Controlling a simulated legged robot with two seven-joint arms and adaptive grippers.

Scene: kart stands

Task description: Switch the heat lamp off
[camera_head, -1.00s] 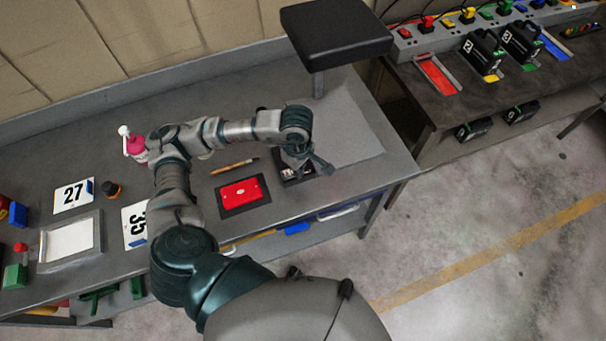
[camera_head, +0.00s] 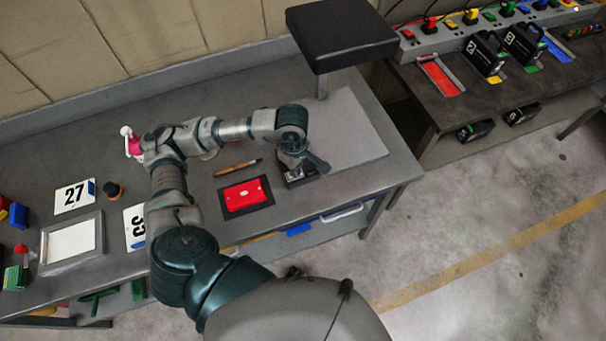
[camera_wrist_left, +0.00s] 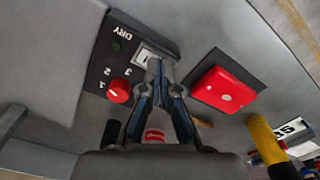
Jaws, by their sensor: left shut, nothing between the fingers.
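The heat lamp (camera_head: 341,38) is a black padded-looking slab on a post at the back of the bench. A black control box (camera_head: 299,180) sits at the bench front. In the left wrist view the control box (camera_wrist_left: 102,68) shows the word DRY, a red knob (camera_wrist_left: 119,91) by the numbers 1, 2 and 3, a dark green indicator and a pale switch (camera_wrist_left: 146,55). My left gripper (camera_head: 311,167) is shut and empty over the box. Its fingertips (camera_wrist_left: 158,66) are at the switch and partly hide it; I cannot tell if they touch. My right gripper is not in view.
A red block (camera_head: 245,194) on a black plate lies left of the box, with a brown-handled tool (camera_head: 237,167) behind it. A grey panel (camera_head: 350,135) lies under the lamp. Number cards (camera_head: 75,196) and a tray (camera_head: 70,243) are at left.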

